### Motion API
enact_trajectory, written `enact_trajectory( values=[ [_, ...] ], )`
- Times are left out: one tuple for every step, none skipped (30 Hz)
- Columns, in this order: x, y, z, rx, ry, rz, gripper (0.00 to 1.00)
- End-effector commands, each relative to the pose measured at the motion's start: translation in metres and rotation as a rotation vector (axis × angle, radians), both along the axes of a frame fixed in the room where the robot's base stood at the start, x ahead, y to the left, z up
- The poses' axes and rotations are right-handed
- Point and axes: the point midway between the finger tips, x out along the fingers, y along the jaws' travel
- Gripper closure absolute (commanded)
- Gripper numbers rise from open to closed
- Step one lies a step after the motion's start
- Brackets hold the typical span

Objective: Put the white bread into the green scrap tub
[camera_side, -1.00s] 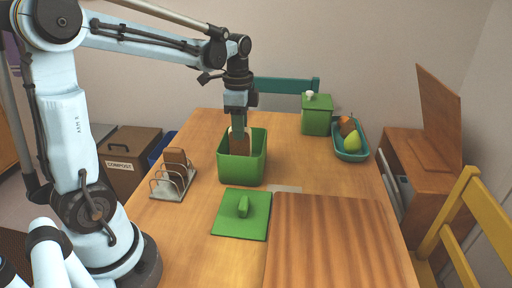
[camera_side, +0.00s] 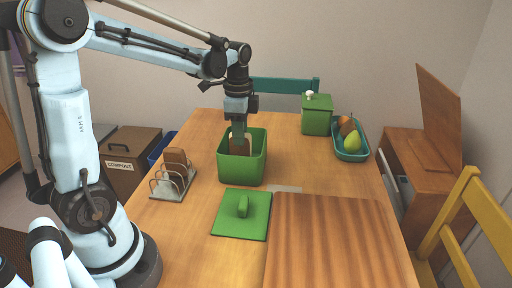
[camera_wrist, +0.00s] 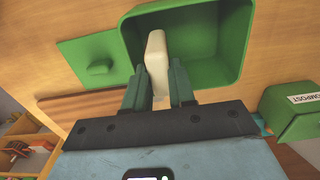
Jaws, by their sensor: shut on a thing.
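The white bread (camera_wrist: 157,62) is a slice with a pale edge, held upright between my gripper's fingers in the wrist view. In the side view the bread (camera_side: 240,146) shows a brown face and is down inside the green scrap tub (camera_side: 242,171), its lower part hidden by the tub's front wall. My gripper (camera_side: 238,134) points straight down with its fingertips at about the tub's rim. The wrist view shows the open tub (camera_wrist: 205,68) around the bread, and my gripper (camera_wrist: 157,85) shut on the slice. I cannot tell whether the bread touches the tub floor.
A green lid (camera_side: 242,214) lies in front of the tub. A toast rack (camera_side: 173,183) with brown toast stands left. A wooden board (camera_side: 333,240) fills the front right. A green canister (camera_side: 317,116) and a teal fruit dish (camera_side: 350,155) stand at the back right.

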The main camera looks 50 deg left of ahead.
Motion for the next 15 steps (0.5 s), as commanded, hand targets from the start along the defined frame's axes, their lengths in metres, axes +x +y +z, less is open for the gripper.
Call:
enact_trajectory(
  values=[
    [0.0001, 0.0000, -0.0008, 0.000, 0.000, 0.000, 1.00],
    [0.0002, 0.0001, -0.0012, 0.000, 0.000, 0.000, 1.00],
    [0.0002, 0.0001, -0.0017, 0.000, 0.000, 0.000, 1.00],
    [0.0002, 0.0001, -0.0021, 0.000, 0.000, 0.000, 1.00],
    [0.0003, 0.0001, -0.0025, 0.000, 0.000, 0.000, 1.00],
    [0.0003, 0.0001, -0.0031, 0.000, 0.000, 0.000, 1.00],
    [0.0004, 0.0001, -0.0035, 0.000, 0.000, 0.000, 1.00],
    [0.0004, 0.0001, -0.0039, 0.000, 0.000, 0.000, 1.00],
    [0.0004, 0.0001, -0.0044, 0.000, 0.000, 0.000, 1.00],
    [0.0004, 0.0001, -0.0048, 0.000, 0.000, 0.000, 1.00],
    [0.0004, 0.0001, -0.0053, 0.000, 0.000, 0.000, 1.00],
    [0.0004, 0.0001, -0.0058, 0.000, 0.000, 0.000, 1.00],
    [0.0003, 0.0001, -0.0063, 0.000, 0.000, 0.000, 1.00],
    [0.0003, 0.0001, -0.0067, 0.000, 0.000, 0.000, 1.00],
    [0.0003, 0.0001, -0.0073, 0.000, 0.000, 0.000, 1.00]
  ],
)
